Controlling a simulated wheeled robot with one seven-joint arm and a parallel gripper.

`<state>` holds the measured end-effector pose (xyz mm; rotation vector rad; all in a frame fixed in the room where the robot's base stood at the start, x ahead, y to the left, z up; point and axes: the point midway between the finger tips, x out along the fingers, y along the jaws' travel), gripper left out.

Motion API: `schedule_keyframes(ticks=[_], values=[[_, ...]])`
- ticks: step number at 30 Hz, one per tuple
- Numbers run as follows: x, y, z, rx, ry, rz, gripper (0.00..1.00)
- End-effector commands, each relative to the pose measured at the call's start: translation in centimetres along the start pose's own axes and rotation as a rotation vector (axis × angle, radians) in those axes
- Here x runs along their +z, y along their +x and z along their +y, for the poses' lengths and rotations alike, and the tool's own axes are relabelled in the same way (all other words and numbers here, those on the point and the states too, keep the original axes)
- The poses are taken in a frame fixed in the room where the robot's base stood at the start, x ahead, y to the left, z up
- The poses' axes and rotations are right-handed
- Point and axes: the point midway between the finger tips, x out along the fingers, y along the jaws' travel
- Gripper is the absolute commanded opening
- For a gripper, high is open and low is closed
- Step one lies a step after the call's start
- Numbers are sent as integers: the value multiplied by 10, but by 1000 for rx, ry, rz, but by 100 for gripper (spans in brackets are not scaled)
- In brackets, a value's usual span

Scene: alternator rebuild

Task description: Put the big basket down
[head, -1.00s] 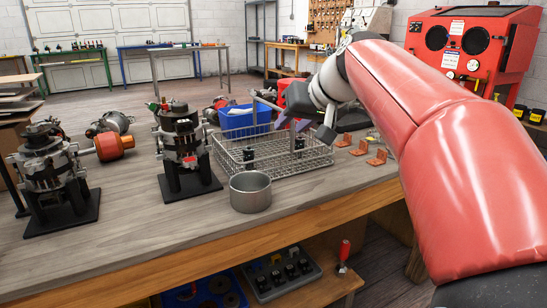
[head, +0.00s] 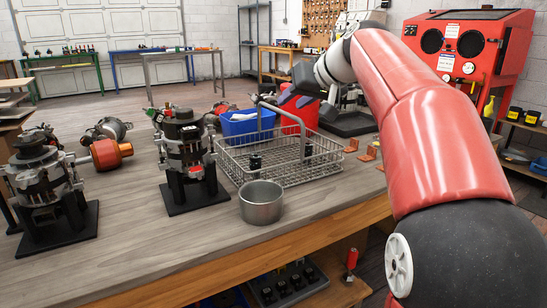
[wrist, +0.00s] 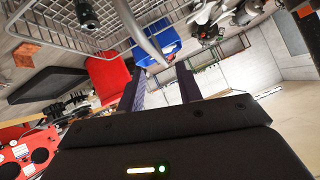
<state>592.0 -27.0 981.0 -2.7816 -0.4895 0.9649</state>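The big basket is a silver wire basket (head: 290,172) on the wooden bench, with its handle (head: 300,127) standing up. Small dark parts sit inside it. My gripper (head: 294,99) is just above the handle's top bar. In the wrist view the two dark purple fingers of my gripper (wrist: 160,85) are spread apart. The handle (wrist: 140,30) runs in front of them and does not look clamped. The basket's wire side (wrist: 60,28) also shows there. I cannot tell whether a finger touches the bar.
A metal pot (head: 261,203) stands close in front of the basket. An alternator on a black stand (head: 186,160) is to its left. A blue bin (head: 243,124) and a red bin (head: 306,112) stand behind. Small copper-coloured pieces (head: 367,154) lie to the right.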

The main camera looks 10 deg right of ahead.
Motion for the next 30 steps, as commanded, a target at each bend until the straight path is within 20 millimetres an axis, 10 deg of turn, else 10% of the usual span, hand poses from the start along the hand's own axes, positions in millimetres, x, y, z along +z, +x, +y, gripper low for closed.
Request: schedule_keyframes(ticks=[21, 30], values=[[-3, 77, 2, -2, -1, -1, 35], [-3, 78, 2, -1, -1, 1, 24]])
